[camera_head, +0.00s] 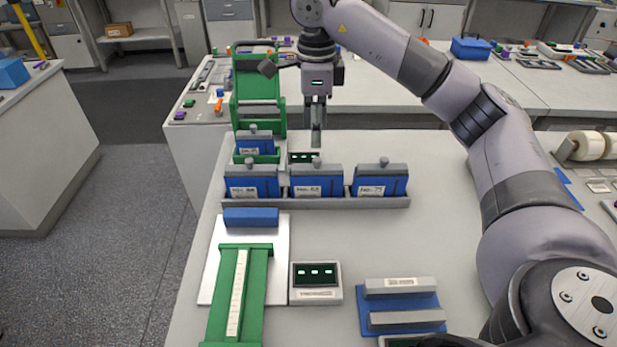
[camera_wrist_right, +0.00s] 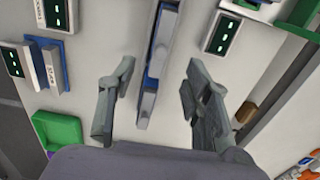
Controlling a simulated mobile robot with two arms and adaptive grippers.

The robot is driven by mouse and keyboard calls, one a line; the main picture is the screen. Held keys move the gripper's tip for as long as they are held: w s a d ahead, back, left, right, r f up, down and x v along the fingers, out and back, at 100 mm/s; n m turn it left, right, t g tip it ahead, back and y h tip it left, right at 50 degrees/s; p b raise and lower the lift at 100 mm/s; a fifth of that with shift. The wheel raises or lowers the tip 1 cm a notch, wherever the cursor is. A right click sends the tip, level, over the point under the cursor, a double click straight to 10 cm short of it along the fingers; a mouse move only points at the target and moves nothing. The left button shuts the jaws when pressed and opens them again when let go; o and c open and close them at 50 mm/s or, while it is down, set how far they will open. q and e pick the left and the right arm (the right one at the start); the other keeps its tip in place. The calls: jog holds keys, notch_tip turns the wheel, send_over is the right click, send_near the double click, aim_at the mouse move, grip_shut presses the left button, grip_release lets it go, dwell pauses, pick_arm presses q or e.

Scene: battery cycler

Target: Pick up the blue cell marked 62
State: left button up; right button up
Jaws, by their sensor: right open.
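Three blue cells with grey tops stand upright in a long grey rack (camera_head: 300,203) in the head view. The middle cell (camera_head: 318,181) has a label that appears to read 62. One cell (camera_head: 251,182) stands to its left and another, seemingly marked 75 (camera_head: 380,181), to its right. My right gripper (camera_head: 316,142) points down above and behind the middle cell, apart from it. In the wrist view its fingers (camera_wrist_right: 161,66) are spread and empty, with a row of blue and grey parts below between them. My left gripper is not in view.
In front are a green fixture (camera_head: 251,295) on a white plate, another display box (camera_head: 316,284) and a blue-grey block holder (camera_head: 402,304). Table right of the rack is clear.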

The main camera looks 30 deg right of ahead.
aim_at(316, 182)
jog(key=f, duration=0.3)
jog(key=shift+s+f, duration=0.25)
jog(key=shift+s, duration=0.05)
notch_tip(316, 182, down, 7)
jog(key=shift+w+r+p, duration=0.15)
jog(key=shift+p, duration=0.25)
jog(key=f, duration=0.1)
jog(key=f+p, duration=0.1)
jog(key=f, duration=0.2)
jog(key=shift+w+d+f+p, duration=0.15)
jog(key=shift+d+f+p, duration=0.15)
jog(key=shift+f+p, duration=0.05)
jog(key=shift+f, duration=0.45)
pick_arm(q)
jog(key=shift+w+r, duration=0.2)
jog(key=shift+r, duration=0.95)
pick_arm(e)
grip_shut()
jog(key=shift+w+r, duration=0.1)
